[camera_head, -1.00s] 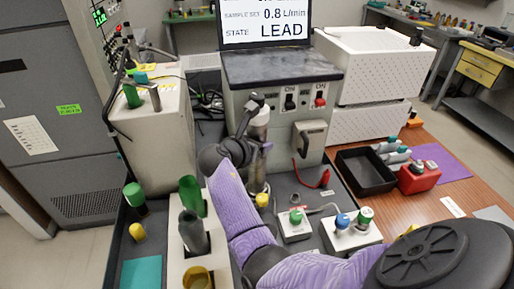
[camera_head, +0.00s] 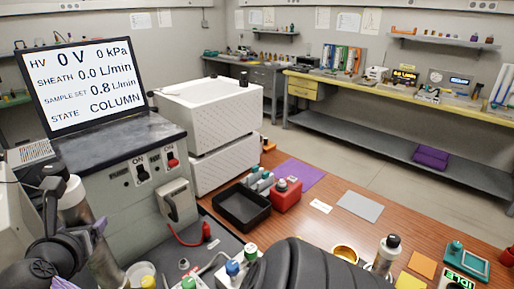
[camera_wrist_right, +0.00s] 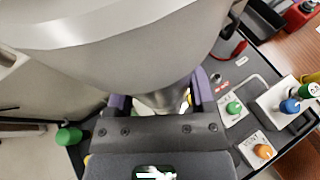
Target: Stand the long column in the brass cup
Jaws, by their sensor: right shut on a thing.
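My right gripper (camera_head: 92,234) is at the left of the head view, beside the instrument. It is shut on a silver cylinder (camera_head: 76,207), which seems to be the long column and stands slightly tilted against the instrument's side. In the right wrist view a large pale metal body (camera_wrist_right: 125,35) fills the top, and its narrower part sits between my purple fingers (camera_wrist_right: 158,100). The column's lower end is partly hidden by my arm. The brass cup (camera_head: 345,254) is at the bottom middle right, far from the gripper, partly hidden by my dark arm link. My left gripper is out of view.
A black-capped metal bottle (camera_head: 386,256) stands right of the cup. A black tray (camera_head: 241,208) and a red box (camera_head: 286,196) lie on the wooden table. The screen (camera_head: 85,82) reads COLUMN.

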